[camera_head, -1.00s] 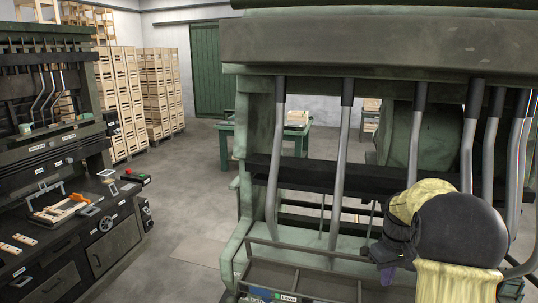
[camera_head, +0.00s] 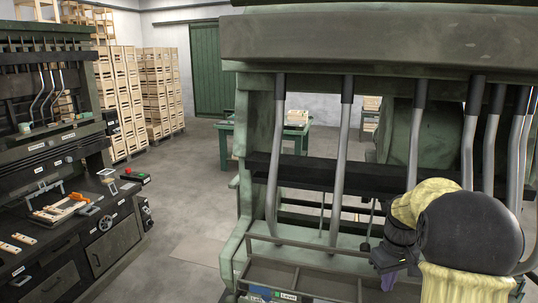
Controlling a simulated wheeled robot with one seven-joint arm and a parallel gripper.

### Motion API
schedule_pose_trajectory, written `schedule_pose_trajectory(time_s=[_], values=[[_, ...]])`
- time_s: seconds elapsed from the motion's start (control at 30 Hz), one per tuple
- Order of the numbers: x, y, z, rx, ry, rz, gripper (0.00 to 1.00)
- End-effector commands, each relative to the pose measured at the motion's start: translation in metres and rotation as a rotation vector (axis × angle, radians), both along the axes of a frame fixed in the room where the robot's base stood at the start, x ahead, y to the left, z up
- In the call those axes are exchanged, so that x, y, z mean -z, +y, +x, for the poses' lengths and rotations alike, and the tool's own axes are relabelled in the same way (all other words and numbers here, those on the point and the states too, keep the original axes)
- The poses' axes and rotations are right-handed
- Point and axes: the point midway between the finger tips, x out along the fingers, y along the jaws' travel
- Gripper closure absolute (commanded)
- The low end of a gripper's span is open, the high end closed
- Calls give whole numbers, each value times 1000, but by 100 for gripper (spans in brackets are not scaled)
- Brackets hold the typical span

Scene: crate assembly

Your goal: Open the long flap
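I cannot pick out the long flap with certainty. A large green machine (camera_head: 390,38) fills the right half of the view, with several grey hanging tubes and a long dark horizontal bar (camera_head: 330,174) across it. Below the bar is a dark divided tray (camera_head: 315,281) with small labels at its front. My arm, yellow and black, comes in at the lower right. Its end, my gripper (camera_head: 388,262), is by the right side of the tray, low in front of the machine. The fingers are too small and dark to see as open or shut.
A second dark machine (camera_head: 60,180) stands at the left, with a work surface holding wooden parts. Stacked wooden crates (camera_head: 160,90) stand behind it. A green table (camera_head: 225,130) is at the back by a green door (camera_head: 207,70). The grey floor between the machines is clear.

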Motion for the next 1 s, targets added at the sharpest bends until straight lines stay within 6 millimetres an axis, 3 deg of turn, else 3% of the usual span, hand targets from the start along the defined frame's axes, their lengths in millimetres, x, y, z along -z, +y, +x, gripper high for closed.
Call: schedule_pose_trajectory(time_s=[0.23,1.0], values=[[-6,-1,0,2,0,0,100],[-69,-1,0,2,-1,0,100]])
